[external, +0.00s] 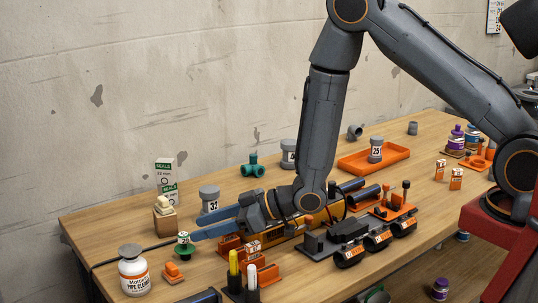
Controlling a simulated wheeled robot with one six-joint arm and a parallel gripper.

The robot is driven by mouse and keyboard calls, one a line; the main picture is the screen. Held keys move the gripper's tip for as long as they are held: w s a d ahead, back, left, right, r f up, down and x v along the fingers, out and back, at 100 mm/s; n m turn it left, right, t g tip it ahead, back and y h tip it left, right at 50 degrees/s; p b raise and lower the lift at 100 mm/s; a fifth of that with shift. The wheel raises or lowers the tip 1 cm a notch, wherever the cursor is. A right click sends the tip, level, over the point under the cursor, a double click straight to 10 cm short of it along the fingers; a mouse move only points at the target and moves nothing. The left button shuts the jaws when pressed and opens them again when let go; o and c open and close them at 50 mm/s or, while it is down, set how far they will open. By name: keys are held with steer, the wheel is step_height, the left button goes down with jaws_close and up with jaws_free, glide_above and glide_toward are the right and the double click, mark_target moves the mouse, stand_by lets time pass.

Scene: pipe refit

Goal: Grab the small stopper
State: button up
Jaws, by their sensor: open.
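A small green piece with a white numbered label (183,252), which looks like the small stopper, stands upright on the table near the left front. My gripper (194,228) has long blue fingers that reach left, low over the table. They are apart, with nothing seen between them. The fingertips are just right of the green piece and close to it; I cannot tell if they touch. A larger grey capped piece labelled 32 (209,196) stands behind the fingers, its lower part hidden by them.
A white cleaner bottle (132,276) and an orange block (173,272) stand near the green piece. A pen holder (240,290) is at the front edge. Seal boxes (165,172) are behind. An orange tray (350,162) lies farther right. Bare table lies at the left back.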

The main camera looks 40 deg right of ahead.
mark_target(184, 234)
steer(key=shift+f+p+x, duration=0.2)
steer(key=shift+p+x, duration=0.4)
steer(key=shift+x, duration=1)
steer(key=shift+f+p+x, duration=0.15)
steer(key=shift+p+x, duration=0.4)
steer(key=shift+x, duration=1.1)
steer(key=shift+s+d, duration=0.1)
steer(key=shift+d, duration=0.05)
jaws_close()
